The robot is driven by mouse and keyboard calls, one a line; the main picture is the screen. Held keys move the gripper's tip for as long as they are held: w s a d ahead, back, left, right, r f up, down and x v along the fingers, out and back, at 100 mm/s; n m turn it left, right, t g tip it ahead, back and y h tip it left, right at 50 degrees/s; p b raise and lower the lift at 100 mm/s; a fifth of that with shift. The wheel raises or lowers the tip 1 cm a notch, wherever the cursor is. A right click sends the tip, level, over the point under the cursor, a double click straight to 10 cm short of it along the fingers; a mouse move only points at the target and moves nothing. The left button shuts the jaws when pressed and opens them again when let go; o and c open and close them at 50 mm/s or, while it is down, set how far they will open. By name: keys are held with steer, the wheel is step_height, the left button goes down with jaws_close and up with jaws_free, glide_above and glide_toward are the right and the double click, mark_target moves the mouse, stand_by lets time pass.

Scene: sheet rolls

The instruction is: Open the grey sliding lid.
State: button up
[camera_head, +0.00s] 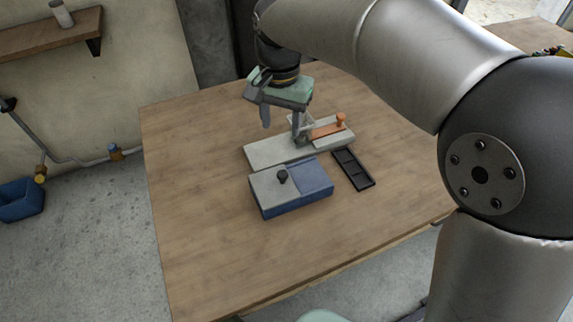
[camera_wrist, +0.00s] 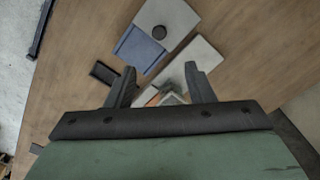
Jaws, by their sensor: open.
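The grey sliding lid (camera_head: 266,187) covers the left part of a blue box (camera_head: 294,204) on the wooden table. A round black knob (camera_head: 282,176) stands on the lid. The right part of the box shows a flat blue surface (camera_head: 314,177). In the wrist view the grey lid (camera_wrist: 177,19) with its knob (camera_wrist: 159,31) lies beyond my fingers, beside the blue part (camera_wrist: 140,47). My gripper (camera_head: 282,128) is open and empty, pointing down above and behind the box, over the grey board. It shows in the wrist view (camera_wrist: 160,88) with its fingers wide apart.
Behind the box lies a long grey board (camera_head: 270,151) with an orange piece (camera_head: 327,130) and an orange knob (camera_head: 341,119). A black compartmented tray (camera_head: 352,169) lies right of the box. The table (camera_head: 205,230) is clear to the left and front.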

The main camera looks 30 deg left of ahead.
mark_target(283, 174)
step_height(283, 174, down, 16)
steer(key=shift+d+f, duration=0.1)
steer(key=shift+f, duration=0.05)
stand_by(0.3)
